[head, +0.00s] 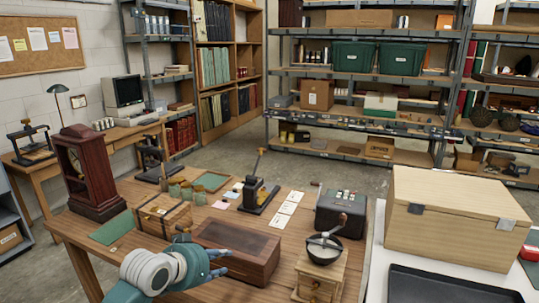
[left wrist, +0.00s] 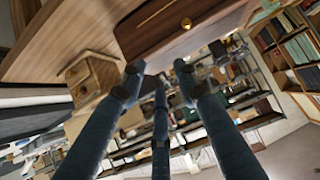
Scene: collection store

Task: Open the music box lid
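A dark reddish-brown wooden box (head: 238,250), which looks like the music box, sits on the wooden table with its lid down. In the left wrist view its dark front (left wrist: 180,22) with a small brass knob is at the top. My left gripper (head: 218,262) is in front of the box's left part, its fingers pointing towards it. In the left wrist view the gripper (left wrist: 157,72) has its fingers spread, with nothing between them. Whether a fingertip touches the box is hard to tell. My right gripper is not in view.
A coffee grinder (head: 322,268) stands right of the box, and a light wooden chest (head: 165,215) stands close on its left. A dark clock case (head: 90,172), an embossing press (head: 258,190) and a grey machine (head: 341,213) stand farther back. A large pale crate (head: 450,225) is at right.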

